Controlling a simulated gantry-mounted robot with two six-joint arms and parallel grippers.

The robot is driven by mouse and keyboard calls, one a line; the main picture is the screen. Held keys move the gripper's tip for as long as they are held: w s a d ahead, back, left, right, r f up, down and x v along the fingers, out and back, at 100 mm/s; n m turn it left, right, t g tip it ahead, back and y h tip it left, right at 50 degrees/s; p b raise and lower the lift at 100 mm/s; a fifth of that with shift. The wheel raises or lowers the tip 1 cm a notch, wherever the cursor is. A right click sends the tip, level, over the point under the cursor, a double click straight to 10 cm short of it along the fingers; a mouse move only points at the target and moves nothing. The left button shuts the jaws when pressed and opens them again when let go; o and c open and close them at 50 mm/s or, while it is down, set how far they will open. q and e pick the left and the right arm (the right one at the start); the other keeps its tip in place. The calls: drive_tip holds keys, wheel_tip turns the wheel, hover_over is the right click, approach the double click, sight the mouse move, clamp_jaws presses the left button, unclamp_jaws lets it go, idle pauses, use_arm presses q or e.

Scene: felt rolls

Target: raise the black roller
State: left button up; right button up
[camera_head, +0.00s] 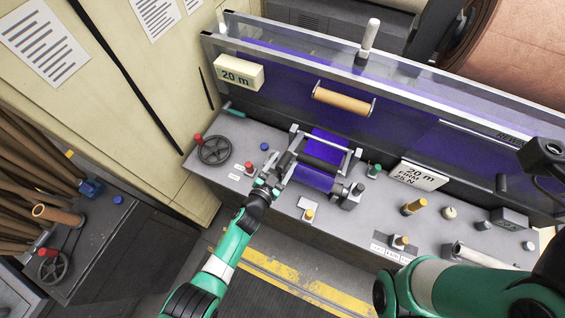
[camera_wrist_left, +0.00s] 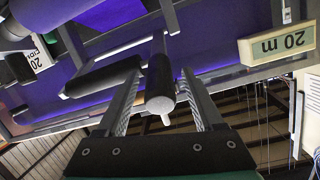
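The black roller (camera_head: 322,152) lies across the purple felt in a metal frame on the grey machine bench. My left gripper (camera_head: 272,174) is at the left end of this roller frame. In the left wrist view, the open fingers (camera_wrist_left: 163,108) stand on either side of a dark cylindrical grip (camera_wrist_left: 159,84) with a paler round end. I see a gap beside it, so the fingers do not look closed on it. A dark roller (camera_wrist_left: 104,76) also shows left of the grip.
A handwheel (camera_head: 214,150) with a red knob is left of the frame. A wooden roller (camera_head: 342,99) hangs behind it. A "20 m" block (camera_head: 238,72) and a white sign card (camera_head: 418,175) stand nearby. Several small knobs and a pale tube (camera_head: 486,256) occupy the bench's right side.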

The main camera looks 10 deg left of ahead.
use_arm(q)
drive_tip(key=p+v, duration=0.4)
drive_tip(key=shift+s+r, duration=0.15)
drive_tip(key=shift+r, duration=0.25)
drive_tip(key=p, duration=0.4)
approach(279, 169)
drive_tip(key=shift+w+f, duration=0.5)
drive_tip(key=shift+f, duration=0.1)
